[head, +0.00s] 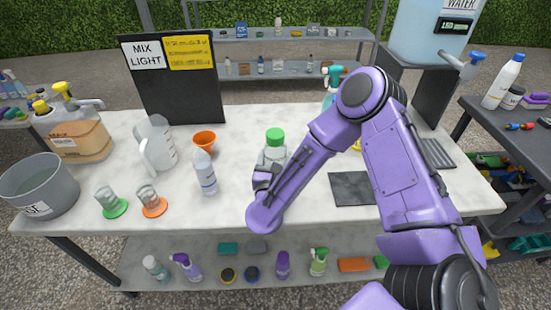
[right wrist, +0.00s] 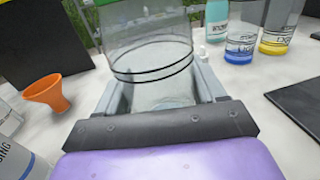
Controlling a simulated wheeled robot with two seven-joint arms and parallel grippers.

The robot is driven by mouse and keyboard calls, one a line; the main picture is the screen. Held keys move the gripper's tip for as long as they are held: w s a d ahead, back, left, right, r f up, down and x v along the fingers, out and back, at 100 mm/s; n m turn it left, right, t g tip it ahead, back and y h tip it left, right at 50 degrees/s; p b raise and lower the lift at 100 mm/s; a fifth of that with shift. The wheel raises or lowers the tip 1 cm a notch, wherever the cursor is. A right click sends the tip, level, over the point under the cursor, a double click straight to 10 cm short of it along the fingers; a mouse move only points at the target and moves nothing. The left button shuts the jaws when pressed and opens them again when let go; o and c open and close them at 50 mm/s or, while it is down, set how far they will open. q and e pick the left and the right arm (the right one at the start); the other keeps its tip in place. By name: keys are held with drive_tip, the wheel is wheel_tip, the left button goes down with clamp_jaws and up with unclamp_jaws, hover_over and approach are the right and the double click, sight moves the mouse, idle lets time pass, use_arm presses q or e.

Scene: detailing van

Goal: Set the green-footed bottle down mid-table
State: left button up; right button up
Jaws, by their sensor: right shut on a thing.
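My right gripper (head: 264,178) is shut on a clear bottle (head: 273,155) with a green top, held upright near the middle of the white table (head: 240,124). In the right wrist view the bottle (right wrist: 150,50) stands between the fingers (right wrist: 160,92), with dark bands around it and green at its upper end. I cannot tell whether its base touches the table. A small clear vessel (head: 106,195) with a green foot stands at the front left, beside a similar one with an orange foot (head: 154,207). My left gripper is not in view.
A white bottle (head: 205,174), an orange funnel (head: 204,140) and a clear jug (head: 156,145) stand left of the held bottle. A grey bucket (head: 40,187) is at the far left. A dark mat (head: 353,188) lies to the right. Bare tabletop lies around the gripper.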

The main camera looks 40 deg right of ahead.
drive_tip(key=o, duration=1.2)
drive_tip(key=shift+f, duration=0.1)
drive_tip(key=shift+o, duration=0.2)
drive_tip(key=b+v, duration=0.3)
drive_tip(key=v, duration=0.8)
drive_tip(key=shift+a, duration=0.25)
drive_tip(key=shift+s+a, duration=0.2)
drive_tip(key=shift+s, duration=0.1)
drive_tip(key=shift+r, duration=0.25)
